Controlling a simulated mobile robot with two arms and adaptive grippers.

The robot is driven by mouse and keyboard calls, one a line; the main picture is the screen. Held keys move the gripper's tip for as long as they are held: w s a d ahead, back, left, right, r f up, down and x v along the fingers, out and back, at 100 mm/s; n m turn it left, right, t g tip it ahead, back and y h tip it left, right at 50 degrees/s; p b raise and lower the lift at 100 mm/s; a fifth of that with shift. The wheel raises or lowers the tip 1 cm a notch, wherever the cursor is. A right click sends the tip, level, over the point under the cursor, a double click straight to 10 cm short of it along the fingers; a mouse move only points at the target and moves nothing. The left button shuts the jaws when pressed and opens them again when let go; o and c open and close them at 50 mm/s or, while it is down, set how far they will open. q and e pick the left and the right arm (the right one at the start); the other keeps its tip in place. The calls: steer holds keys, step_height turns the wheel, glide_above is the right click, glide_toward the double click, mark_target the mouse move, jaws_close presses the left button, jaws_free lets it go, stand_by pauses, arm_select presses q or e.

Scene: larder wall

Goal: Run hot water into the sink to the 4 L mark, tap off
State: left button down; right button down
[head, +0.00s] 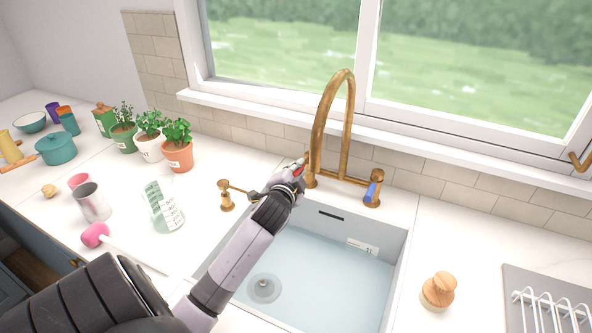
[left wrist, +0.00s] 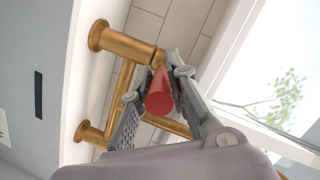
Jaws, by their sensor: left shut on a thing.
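My left gripper (head: 294,178) is shut on the red tap handle (left wrist: 159,93), at the left side of the brass tap (head: 346,105). In the left wrist view the red handle lies between both fingers. The blue-marked handle (head: 373,191) stands free on the right side. The pale sink (head: 398,255) is below, with a drain (head: 264,288) at its bottom. A "1 L" label (head: 362,247) shows on its back wall. I cannot tell the water level, and no stream is clearly visible. My arm covers the sink's left part. My right gripper is not in view.
Left of the sink are a measuring jug (head: 164,208), a metal cup (head: 92,203), a pink-headed tool (head: 96,235) and potted herbs (head: 150,140). A wooden-handled brush (head: 438,290) and a dish rack (head: 550,300) stand on the right. Counter between sink and brush is clear.

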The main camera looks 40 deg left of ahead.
arm_select(q)
steer(key=shift+f, duration=0.1)
steer(key=c, duration=1.6)
jaws_free()
steer(key=shift+o, duration=0.2)
steer(key=v, duration=1.2)
